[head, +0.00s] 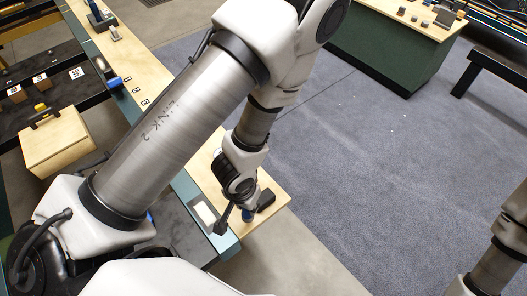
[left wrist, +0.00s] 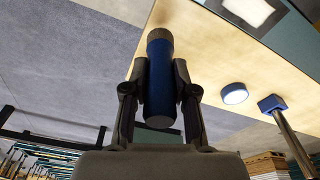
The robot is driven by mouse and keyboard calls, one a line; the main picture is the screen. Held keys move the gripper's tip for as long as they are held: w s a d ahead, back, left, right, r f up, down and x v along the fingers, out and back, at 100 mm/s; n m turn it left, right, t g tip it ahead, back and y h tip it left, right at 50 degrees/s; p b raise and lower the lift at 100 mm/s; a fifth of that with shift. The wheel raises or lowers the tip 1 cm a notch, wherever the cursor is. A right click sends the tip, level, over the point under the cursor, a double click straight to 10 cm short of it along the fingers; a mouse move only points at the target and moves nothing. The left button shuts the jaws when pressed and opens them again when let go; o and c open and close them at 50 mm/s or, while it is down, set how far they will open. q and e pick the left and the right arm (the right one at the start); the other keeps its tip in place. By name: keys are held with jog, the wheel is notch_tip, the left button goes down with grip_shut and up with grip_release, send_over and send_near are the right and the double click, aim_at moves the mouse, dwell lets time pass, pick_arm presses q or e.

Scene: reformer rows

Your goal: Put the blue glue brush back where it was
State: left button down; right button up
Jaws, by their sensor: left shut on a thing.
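My left gripper (head: 246,208) is low over the end of the pale wooden bench top (head: 272,207) in the head view. In the left wrist view, my left gripper (left wrist: 160,90) is shut on a blue cylinder with a brown, rough end, which looks like the blue glue brush (left wrist: 159,85). My right gripper is out of view; only part of an arm shows at the right edge.
In the left wrist view, a round blue-rimmed white thing (left wrist: 234,94) and a blue block on a metal rod (left wrist: 272,104) are on the right. A white panel (head: 205,213) lies by the teal edge. A wooden box (head: 58,145) stands left. Grey carpet (head: 350,150) is open.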

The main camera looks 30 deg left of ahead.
pick_arm(q)
jog(key=w+a+f+b, duration=0.1)
jog(key=w+a+b, duration=0.2)
jog(key=w+b, duration=0.1)
jog(key=w+a+f+b, duration=0.2)
jog(key=w+a+b, duration=0.1)
jog(key=b, duration=0.4)
jog(key=w+a+f+b, duration=0.2)
jog(key=w+b, duration=0.3)
jog(key=b, duration=0.1)
jog(key=shift+w+a+f, duration=0.15)
jog(key=shift+w+a, duration=0.25)
jog(key=shift+w, duration=0.15)
jog(key=shift+f, duration=0.15)
jog(key=c, duration=0.9)
grip_release()
jog(key=shift+r, duration=0.2)
